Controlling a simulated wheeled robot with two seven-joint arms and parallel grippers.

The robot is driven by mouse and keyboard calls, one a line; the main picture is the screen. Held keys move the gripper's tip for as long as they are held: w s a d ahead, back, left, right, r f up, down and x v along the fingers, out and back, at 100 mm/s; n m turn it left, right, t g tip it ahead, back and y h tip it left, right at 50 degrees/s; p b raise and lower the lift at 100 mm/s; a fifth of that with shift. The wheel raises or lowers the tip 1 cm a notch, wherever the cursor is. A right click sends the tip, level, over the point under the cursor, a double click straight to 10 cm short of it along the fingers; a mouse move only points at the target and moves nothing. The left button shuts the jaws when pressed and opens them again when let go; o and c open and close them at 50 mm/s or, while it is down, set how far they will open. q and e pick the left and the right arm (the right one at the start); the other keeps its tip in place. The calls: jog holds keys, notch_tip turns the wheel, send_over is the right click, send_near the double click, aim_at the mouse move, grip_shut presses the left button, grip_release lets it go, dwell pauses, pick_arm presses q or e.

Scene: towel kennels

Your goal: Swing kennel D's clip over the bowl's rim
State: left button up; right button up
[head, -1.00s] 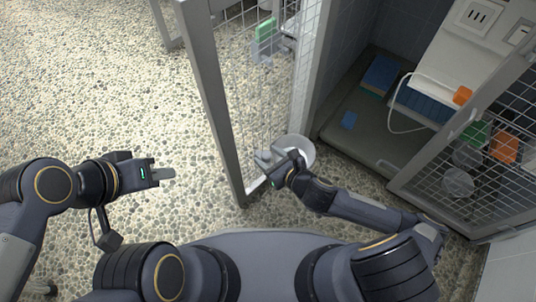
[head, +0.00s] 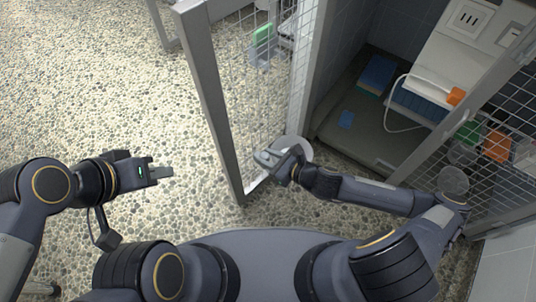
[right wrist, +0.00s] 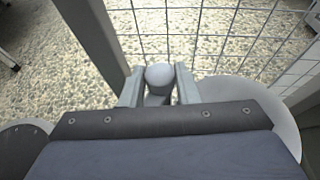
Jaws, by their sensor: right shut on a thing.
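The open mesh door (head: 222,110) of the kennel stands in front of me. The pale bowl (head: 305,147) sits low at the door's mesh, partly hidden behind my right gripper (head: 265,158). In the right wrist view the bowl (right wrist: 262,95) lies to the right, mostly behind the gripper body. The fingers of my right gripper (right wrist: 159,88) are shut on a grey round-ended piece, seemingly the clip (right wrist: 159,75), in front of the mesh. Whether the clip touches the bowl's rim is hidden.
The kennel at right holds a dark mat (head: 370,135) with blue cloths (head: 378,74). A white hose loop with an orange end (head: 455,96) hangs there. Another mesh door (head: 505,110) stands at far right. The pebbled floor (head: 110,80) on the left is clear.

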jog(key=n+g, duration=0.1)
jog(key=n+g+y+p, duration=0.1)
jog(key=shift+w+d+r+n+g+y, duration=0.1)
jog(key=shift+w+d+n+g+y, duration=0.1)
jog(key=shift+w+n+g+y, duration=0.15)
jog(key=n+g, duration=0.1)
jog(key=g, duration=0.1)
jog(key=n+g, duration=0.2)
jog(key=n+g+y, duration=0.1)
jog(key=n+g, duration=0.1)
jog(key=shift+w+f+n, duration=0.2)
jog(key=shift+w+n, duration=0.05)
jog(key=shift+w, duration=0.1)
jog(key=shift+w+a+n+g+h+b, duration=0.1)
jog(key=shift+n+g+h+b, duration=0.4)
jog(key=shift+n+g, duration=0.75)
jog(key=shift+w+a+n+g+h+b, duration=0.15)
jog(key=shift+n+g+b, duration=0.6)
jog(key=shift+n+g, duration=0.5)
jog(key=shift+s+d+g, duration=0.1)
jog(key=shift+g, duration=0.25)
jog(key=o, duration=1)
jog(key=shift+c, duration=0.2)
